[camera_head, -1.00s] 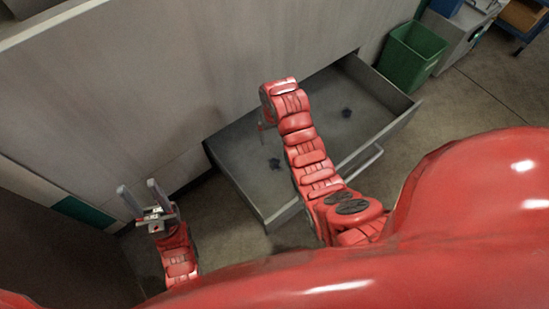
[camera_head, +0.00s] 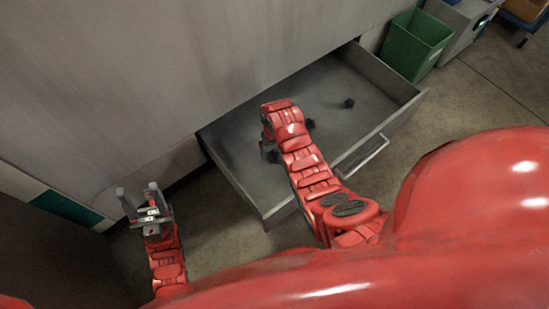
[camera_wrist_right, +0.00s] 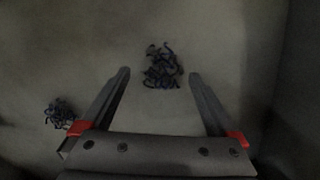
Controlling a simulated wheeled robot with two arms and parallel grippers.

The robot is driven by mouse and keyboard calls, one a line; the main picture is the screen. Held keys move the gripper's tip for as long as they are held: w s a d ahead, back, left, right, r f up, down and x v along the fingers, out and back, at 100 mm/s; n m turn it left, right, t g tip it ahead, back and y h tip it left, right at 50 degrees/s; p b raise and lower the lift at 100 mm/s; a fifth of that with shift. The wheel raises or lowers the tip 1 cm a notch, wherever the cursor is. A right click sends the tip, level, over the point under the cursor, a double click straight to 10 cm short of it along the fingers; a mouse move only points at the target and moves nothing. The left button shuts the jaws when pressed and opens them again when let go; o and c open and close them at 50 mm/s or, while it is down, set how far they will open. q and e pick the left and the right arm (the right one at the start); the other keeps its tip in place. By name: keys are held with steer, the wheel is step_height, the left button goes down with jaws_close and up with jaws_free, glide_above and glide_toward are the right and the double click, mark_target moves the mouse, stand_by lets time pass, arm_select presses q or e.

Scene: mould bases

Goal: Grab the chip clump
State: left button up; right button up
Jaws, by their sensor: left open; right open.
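Dark, curly chip clumps lie on the floor of an open grey drawer. In the head view one clump (camera_head: 348,103) is near the drawer's back right, and another (camera_head: 309,124) shows just right of my right arm. In the right wrist view one clump (camera_wrist_right: 162,66) lies between and slightly beyond the fingertips of my open, empty right gripper (camera_wrist_right: 158,73). A second clump (camera_wrist_right: 60,112) is left of the left finger. The right gripper is mostly hidden behind its arm in the head view. My left gripper (camera_head: 137,188) is open and empty, outside the drawer.
The drawer (camera_head: 240,189) stands pulled out of a large grey cabinet (camera_head: 130,70), its walls around my right gripper. A handle (camera_head: 367,157) sticks out of its front. A green bin (camera_head: 414,45) stands at the upper right. Bare floor lies right of the drawer.

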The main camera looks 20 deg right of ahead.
step_height(320, 180, down, 2)
steer(key=shift+f, duration=0.1)
steer(key=shift+r, duration=0.2)
steer(key=c, duration=1.4)
steer(key=shift+c, duration=0.2)
